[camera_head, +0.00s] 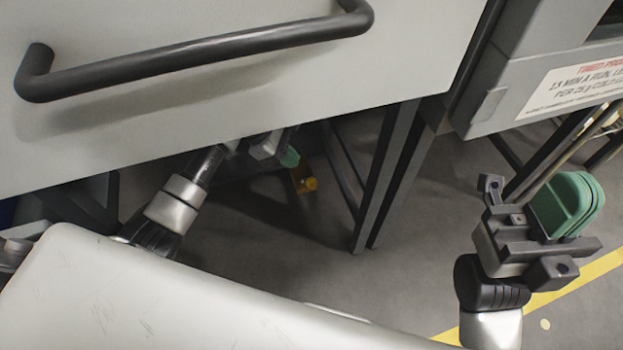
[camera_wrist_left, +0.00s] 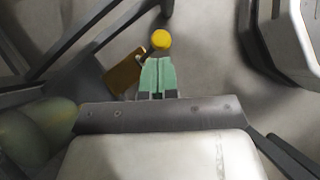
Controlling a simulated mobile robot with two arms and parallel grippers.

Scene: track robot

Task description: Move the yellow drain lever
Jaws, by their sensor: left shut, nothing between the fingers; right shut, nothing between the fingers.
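The yellow drain lever (camera_head: 306,184) shows low under the grey cabinet in the head view. In the left wrist view its round yellow knob (camera_wrist_left: 161,41) lies just beyond the fingertips, and a brown-yellow plate (camera_wrist_left: 125,72) lies to the left of the fingers. My left gripper (camera_head: 290,158) reaches under the cabinet and is partly hidden by its lower edge. In the left wrist view its green fingers (camera_wrist_left: 158,62) are shut and empty, close to the knob; I cannot tell whether they touch it. My right gripper (camera_head: 569,205) is shut and empty, out at the right.
The cabinet front (camera_head: 240,100) with a dark bar handle (camera_head: 200,57) hangs above my left arm. Dark frame legs (camera_head: 378,185) stand right of the lever. A machine with a printed sign (camera_head: 570,88) is at upper right. The floor between the legs and my right arm is clear.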

